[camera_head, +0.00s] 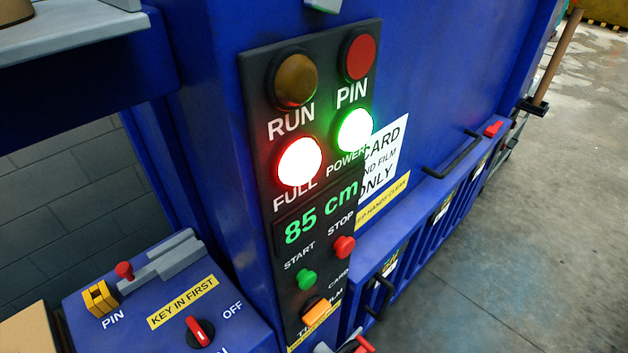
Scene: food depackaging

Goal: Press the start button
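The green start button (306,279) sits low on the black control panel (262,140), beside the word START. The red stop button (344,246) is up and to its right. The red FULL lamp (300,161) and the green POWER lamp (355,130) are lit. The amber RUN lamp (295,80) and the red PIN lamp (359,57) look dark. The display (320,213) reads 85 cm. An orange selector (315,311) is below the start button, by the words CARD and FILM. I see neither gripper, and nothing covers the start button.
A blue side box (125,335) at lower left carries a red rotary switch (200,332), a yellow pin block (99,298) and a grey latch (160,262) with a red knob. Black handles (452,155) stick out along the blue machine. Grey floor (530,220) is open at right.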

